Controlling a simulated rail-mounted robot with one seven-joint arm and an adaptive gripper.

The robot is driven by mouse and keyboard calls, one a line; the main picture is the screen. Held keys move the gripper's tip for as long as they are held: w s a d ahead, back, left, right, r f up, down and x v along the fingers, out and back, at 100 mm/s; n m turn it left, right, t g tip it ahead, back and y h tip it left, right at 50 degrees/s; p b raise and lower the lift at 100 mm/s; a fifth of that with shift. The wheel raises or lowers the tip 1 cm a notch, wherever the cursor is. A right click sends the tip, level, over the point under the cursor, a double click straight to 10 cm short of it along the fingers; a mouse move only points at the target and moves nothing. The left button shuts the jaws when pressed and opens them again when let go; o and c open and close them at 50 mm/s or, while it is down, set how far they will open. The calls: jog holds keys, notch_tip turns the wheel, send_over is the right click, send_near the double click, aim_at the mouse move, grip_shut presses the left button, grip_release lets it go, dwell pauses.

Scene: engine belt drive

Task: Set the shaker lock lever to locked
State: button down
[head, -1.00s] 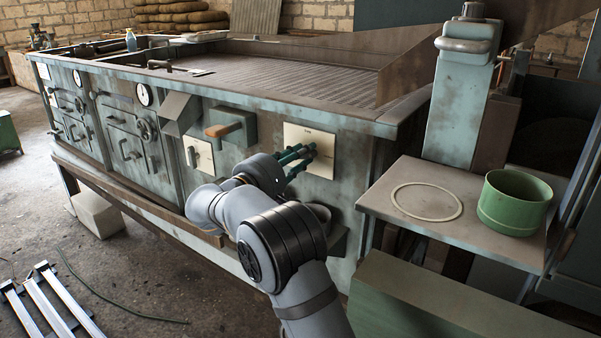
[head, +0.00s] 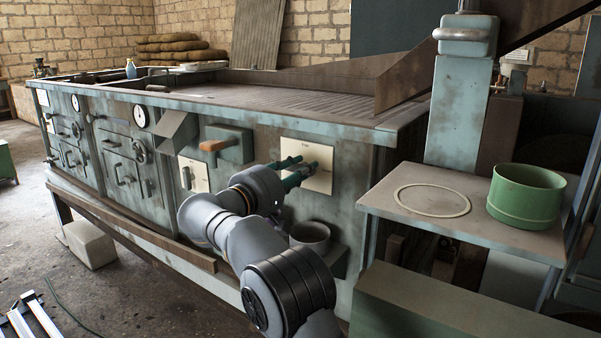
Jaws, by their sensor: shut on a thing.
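A cream plate (head: 318,182) with small lettering, too small to read, is fixed to the right part of the machine's front panel. My gripper (head: 309,164) is in front of this plate, its green fingers closed together and pointing right towards it. The fingers and wrist cover whatever they hold, so the lever between them cannot be made out, nor can its position. A smaller cream plate (head: 200,172) to the left carries a short upright lever (head: 186,178). My gripper is well away from that one.
A wooden-handled box (head: 226,145) juts from the panel left of my gripper. A grey cup-shaped part (head: 310,235) sits on a ledge below it. A side table (head: 405,222) at right bears a green pot (head: 526,198) and a pale ring (head: 432,200).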

jog(key=shift+a+f, duration=0.1)
jog(key=shift+f, duration=0.15)
jog(key=c, duration=1.4)
grip_release()
jog(key=shift+c, duration=0.2)
jog(key=v, duration=1.2)
jog(key=x, duration=1.2)
jog(key=shift+r, duration=0.15)
